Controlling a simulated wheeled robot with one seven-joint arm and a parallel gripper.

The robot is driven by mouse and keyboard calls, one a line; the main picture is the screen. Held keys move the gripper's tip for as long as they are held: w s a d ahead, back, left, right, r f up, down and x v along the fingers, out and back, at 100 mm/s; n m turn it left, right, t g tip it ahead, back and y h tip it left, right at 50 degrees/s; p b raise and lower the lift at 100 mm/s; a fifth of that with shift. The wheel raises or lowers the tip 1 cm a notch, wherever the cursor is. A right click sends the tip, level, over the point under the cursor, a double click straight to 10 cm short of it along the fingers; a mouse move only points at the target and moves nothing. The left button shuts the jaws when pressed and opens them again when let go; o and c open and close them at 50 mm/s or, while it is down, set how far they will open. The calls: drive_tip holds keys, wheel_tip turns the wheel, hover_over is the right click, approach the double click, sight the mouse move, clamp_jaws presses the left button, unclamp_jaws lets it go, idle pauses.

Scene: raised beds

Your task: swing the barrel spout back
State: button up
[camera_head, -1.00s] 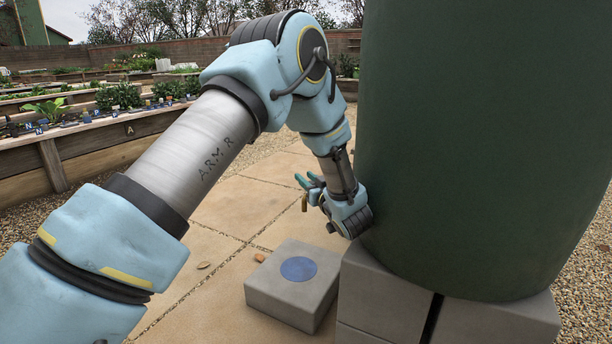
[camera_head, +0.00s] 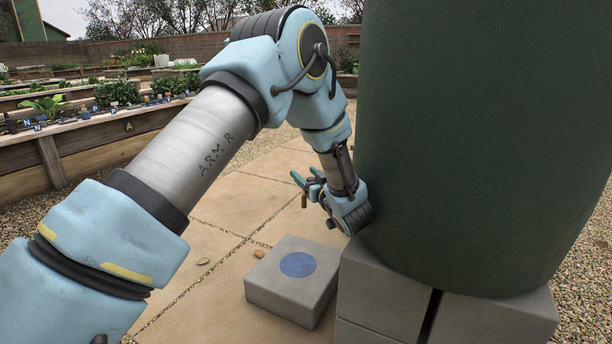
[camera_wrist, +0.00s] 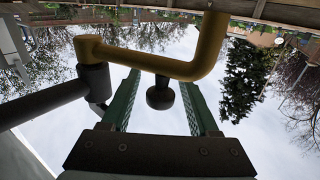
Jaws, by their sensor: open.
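The big dark green barrel (camera_head: 480,140) fills the right of the head view. My gripper (camera_head: 304,181) is low at the barrel's left side, with its teal fingers apart. A small brass piece of the spout (camera_head: 304,201) shows just below the fingers; the rest is hidden by my arm and gripper. In the wrist view the bent brass spout (camera_wrist: 140,60) crosses in front of my open gripper (camera_wrist: 160,85). A dark knob (camera_wrist: 160,96) on the spout appears between the two green fingers, with space on both sides. I cannot tell whether anything touches.
Grey blocks (camera_head: 385,292) carry the barrel. A low grey block with a blue disc (camera_head: 297,265) stands on the paving (camera_head: 220,210) below my gripper. A wooden raised bed (camera_head: 90,145) is at the left. The paving between is mostly clear.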

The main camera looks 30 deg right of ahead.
drive_tip(key=s+p, duration=0.3)
drive_tip(key=s, duration=0.7)
drive_tip(key=shift+s+a, duration=0.4)
drive_tip(key=shift+c, duration=0.4)
